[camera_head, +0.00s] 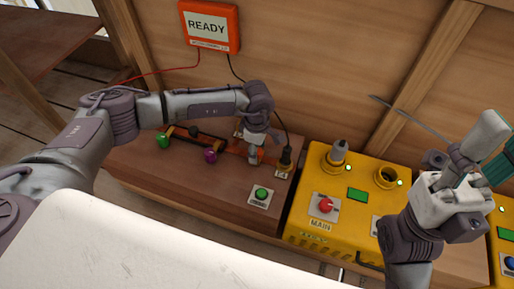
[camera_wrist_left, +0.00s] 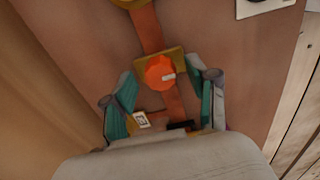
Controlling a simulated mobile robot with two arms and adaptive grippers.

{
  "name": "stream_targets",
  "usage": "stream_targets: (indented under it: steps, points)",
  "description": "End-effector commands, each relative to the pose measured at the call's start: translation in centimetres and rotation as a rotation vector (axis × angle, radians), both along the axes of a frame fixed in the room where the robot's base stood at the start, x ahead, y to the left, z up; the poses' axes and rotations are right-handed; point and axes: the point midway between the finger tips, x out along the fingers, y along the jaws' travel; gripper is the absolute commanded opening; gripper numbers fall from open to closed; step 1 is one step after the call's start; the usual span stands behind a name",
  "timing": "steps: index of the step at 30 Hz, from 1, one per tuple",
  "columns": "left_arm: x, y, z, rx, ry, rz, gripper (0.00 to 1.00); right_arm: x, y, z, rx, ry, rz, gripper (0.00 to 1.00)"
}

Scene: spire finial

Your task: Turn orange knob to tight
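The orange knob (camera_wrist_left: 160,73) shows in the left wrist view, a faceted knob with a small white mark, on a brass-coloured plate over an orange strip (camera_wrist_left: 147,28). My left gripper (camera_wrist_left: 165,92) is open, with one teal-padded finger on each side of the knob and gaps visible between. In the head view my left gripper (camera_head: 254,156) points down over the brown bench and largely hides the knob. My right gripper (camera_head: 480,150) is raised at the right, over the yellow machine; its finger opening is not clear.
The brown bench (camera_head: 140,178) carries a green ball (camera_head: 162,140), a purple ball (camera_head: 210,155), a dark plug (camera_head: 286,158) and a green button (camera_head: 261,194). A yellow machine (camera_head: 305,237) with a red knob (camera_head: 325,205) stands to the right. An orange-framed sign (camera_head: 208,26) reads READY.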

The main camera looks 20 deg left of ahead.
Motion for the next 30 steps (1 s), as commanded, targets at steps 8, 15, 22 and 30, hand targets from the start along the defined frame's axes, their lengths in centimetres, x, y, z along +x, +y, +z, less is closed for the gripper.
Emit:
stream_targets:
  steps: [8, 15, 22, 30]
  points:
    - [0.0, 0.0, 0.3, 0.000, 0.000, 0.001, 0.59, 0.1, 0.0, -0.2, -0.003, 0.009, -0.001, 0.40]
    - [0.1, 0.0, 3.9, -0.001, -0.004, 0.000, 0.59, 0.0, 0.0, -0.1, -0.002, 0.005, 0.000, 0.40]
    - [0.1, 0.0, 8.7, 0.000, -0.003, 0.000, 0.59, 0.0, 0.0, -0.1, -0.001, 0.003, 0.000, 0.40]
    - [0.0, 0.0, 11.8, 0.000, -0.001, 0.000, 0.59, 0.0, 0.0, -0.1, -0.001, 0.003, 0.000, 0.40]
